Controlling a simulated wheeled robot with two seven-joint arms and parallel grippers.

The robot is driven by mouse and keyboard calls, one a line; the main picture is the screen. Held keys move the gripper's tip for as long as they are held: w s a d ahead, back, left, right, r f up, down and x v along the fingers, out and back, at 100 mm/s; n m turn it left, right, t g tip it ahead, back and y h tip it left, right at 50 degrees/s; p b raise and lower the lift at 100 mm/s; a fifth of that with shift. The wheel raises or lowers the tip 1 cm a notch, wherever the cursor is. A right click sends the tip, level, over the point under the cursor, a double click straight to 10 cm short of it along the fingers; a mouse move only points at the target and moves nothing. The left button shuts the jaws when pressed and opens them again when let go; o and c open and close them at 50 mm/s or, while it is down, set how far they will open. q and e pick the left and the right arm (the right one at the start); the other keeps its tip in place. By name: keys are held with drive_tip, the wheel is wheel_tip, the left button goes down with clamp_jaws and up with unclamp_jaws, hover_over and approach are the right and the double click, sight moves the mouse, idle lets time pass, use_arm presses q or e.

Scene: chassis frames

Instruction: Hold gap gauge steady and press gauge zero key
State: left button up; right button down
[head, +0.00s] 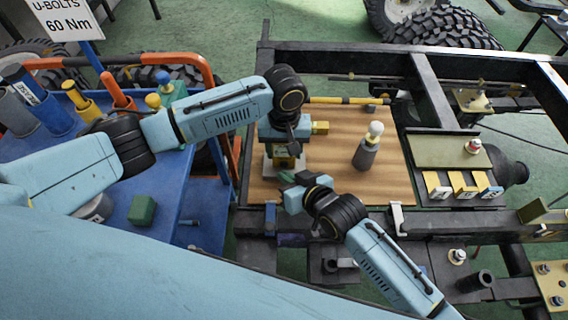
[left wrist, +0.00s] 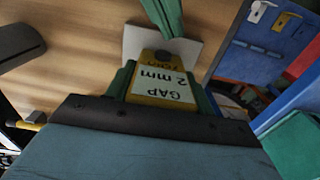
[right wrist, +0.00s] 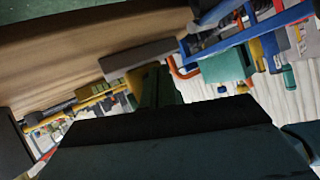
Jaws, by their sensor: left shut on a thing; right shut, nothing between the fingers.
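The gap gauge (left wrist: 160,88) is a yellow block with a white label reading GAP 2 mm. In the left wrist view it sits between the green fingers of my left gripper (left wrist: 163,92), which is shut on it. A dark round key (left wrist: 164,56) shows on the gauge beyond the label. A pale plate (left wrist: 188,50) lies beyond it on the wooden board. My right gripper (head: 288,181) is shut and empty, close to the gauge on its near side. Its green fingertips (left wrist: 168,18) reach over the pale plate, short of the key. Contact cannot be seen.
A dark tool with a white knob (head: 367,152) stands on the wooden board (head: 335,180), right of the grippers. A yellow-black bar (head: 340,101) lies along the back. A blue cart (head: 190,222) with tools is at left. Black chassis rails (head: 430,90) surround the board.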

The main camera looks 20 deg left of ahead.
drive_tip(key=shift+w, duration=0.1)
drive_tip(key=shift+w+a, duration=0.15)
drive_tip(key=shift+w, duration=0.15)
drive_tip(key=shift+w+a, duration=0.1)
drive_tip(key=shift+w, duration=0.35)
idle(0.7)
drive_tip(key=shift+s, duration=0.1)
drive_tip(key=shift+s+d, duration=0.25)
drive_tip(key=shift+s, duration=0.5)
drive_tip(key=shift+s+d, duration=0.25)
drive_tip(key=shift+s, duration=0.55)
drive_tip(key=shift+s+d, duration=0.2)
drive_tip(key=shift+s, duration=0.6)
drive_tip(key=shift+s+d, duration=0.25)
drive_tip(key=shift+s, duration=0.55)
